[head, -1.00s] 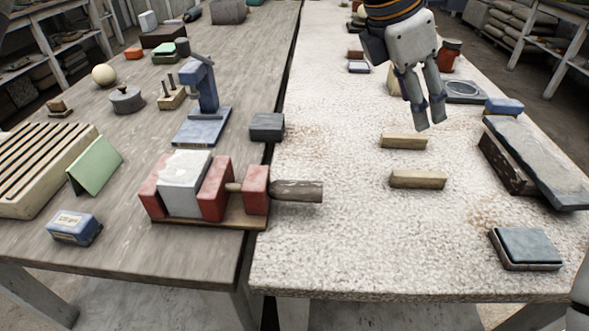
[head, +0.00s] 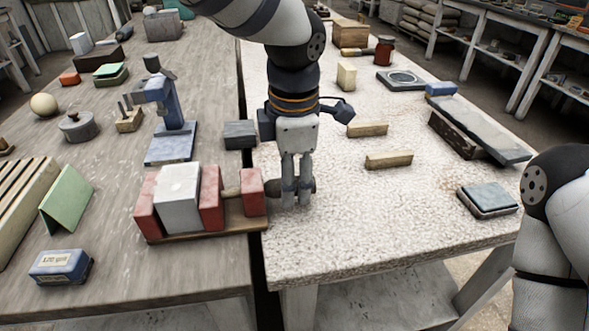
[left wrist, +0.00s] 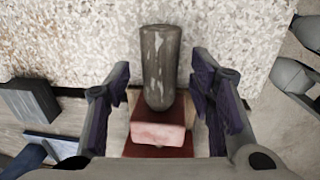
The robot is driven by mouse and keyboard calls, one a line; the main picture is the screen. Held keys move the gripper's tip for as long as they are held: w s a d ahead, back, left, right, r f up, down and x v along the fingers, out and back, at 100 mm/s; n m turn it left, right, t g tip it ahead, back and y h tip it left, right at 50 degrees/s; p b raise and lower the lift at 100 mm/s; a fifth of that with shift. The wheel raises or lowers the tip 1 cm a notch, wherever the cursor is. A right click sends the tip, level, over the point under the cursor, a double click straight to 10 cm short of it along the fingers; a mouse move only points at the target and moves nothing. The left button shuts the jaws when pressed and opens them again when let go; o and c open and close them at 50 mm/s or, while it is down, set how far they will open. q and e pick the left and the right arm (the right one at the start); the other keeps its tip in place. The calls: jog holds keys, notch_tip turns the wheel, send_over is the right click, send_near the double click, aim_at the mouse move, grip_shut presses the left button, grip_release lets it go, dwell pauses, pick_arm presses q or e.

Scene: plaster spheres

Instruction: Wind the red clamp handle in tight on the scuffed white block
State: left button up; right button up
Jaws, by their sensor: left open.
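The red clamp (head: 210,205) lies along the right edge of the grey table on a brown base. The scuffed white block (head: 178,200) stands between its two left red jaws. A thin screw (head: 231,191) runs from the middle jaw to a separate red end block (head: 252,192). The handle is a worn grey-brown cylinder and sticks out past that block; in the left wrist view the handle (left wrist: 160,65) lies between my fingers. My left gripper (head: 296,198) points down over the handle, open, a finger on each side with gaps. In the head view the fingers mostly hide the handle.
A blue stand (head: 172,135) and a dark block (head: 240,134) are behind the clamp. A blue box (head: 61,266) is at front left. Two wooden bars (head: 388,159) lie on the speckled table, whose front is clear. My right arm is at the right edge.

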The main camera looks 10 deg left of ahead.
pick_arm(q)
jog(key=shift+f, duration=0.5)
jog(key=c, duration=1.2)
jog(key=shift+o, duration=0.2)
jog(key=shift+w+g, duration=0.1)
jog(key=shift+g, duration=0.2)
